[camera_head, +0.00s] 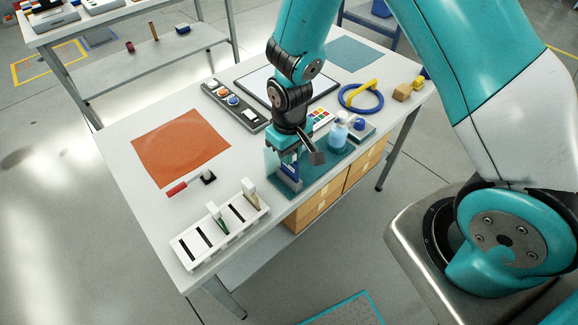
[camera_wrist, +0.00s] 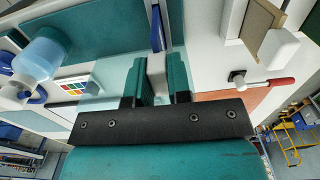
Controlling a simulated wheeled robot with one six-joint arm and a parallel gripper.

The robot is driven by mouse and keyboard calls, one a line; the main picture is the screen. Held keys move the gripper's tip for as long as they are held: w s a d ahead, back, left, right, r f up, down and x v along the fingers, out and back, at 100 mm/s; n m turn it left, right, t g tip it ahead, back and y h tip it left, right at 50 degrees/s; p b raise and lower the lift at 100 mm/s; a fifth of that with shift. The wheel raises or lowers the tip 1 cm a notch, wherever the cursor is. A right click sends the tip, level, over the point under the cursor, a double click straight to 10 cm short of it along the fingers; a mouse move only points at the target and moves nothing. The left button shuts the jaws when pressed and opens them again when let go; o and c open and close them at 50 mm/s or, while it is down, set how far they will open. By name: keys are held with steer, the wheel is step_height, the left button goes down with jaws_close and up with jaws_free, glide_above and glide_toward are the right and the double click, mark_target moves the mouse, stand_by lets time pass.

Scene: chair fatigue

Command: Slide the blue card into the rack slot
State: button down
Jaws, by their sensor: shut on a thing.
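My gripper (camera_head: 286,160) points down over the teal mat (camera_head: 318,183) near the table's front edge. It is shut on the blue card, whose blue part (camera_head: 290,183) shows below the fingers. In the wrist view, a pale grip piece lies between the fingers (camera_wrist: 157,80), and the blue card (camera_wrist: 157,28) extends beyond them. The white slotted rack (camera_head: 193,256) stands to the left of my gripper, apart from the card. It holds an upright green card (camera_head: 222,225) and a tan card (camera_head: 252,197); other slots are empty. I cannot tell if the blue card touches the mat.
A bottle (camera_head: 338,136) stands on the mat just right of my gripper. A red-handled tool (camera_head: 177,188) lies behind the rack, near an orange mat (camera_head: 180,146). A button panel (camera_head: 236,104) and a blue ring (camera_head: 361,96) lie farther back. White tabletop is bare between rack and mat.

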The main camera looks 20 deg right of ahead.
steer(key=shift+r+p, duration=1.15)
steer(key=shift+r, duration=0.45)
steer(key=shift+r+p, duration=1.6)
steer(key=shift+r, duration=0.4)
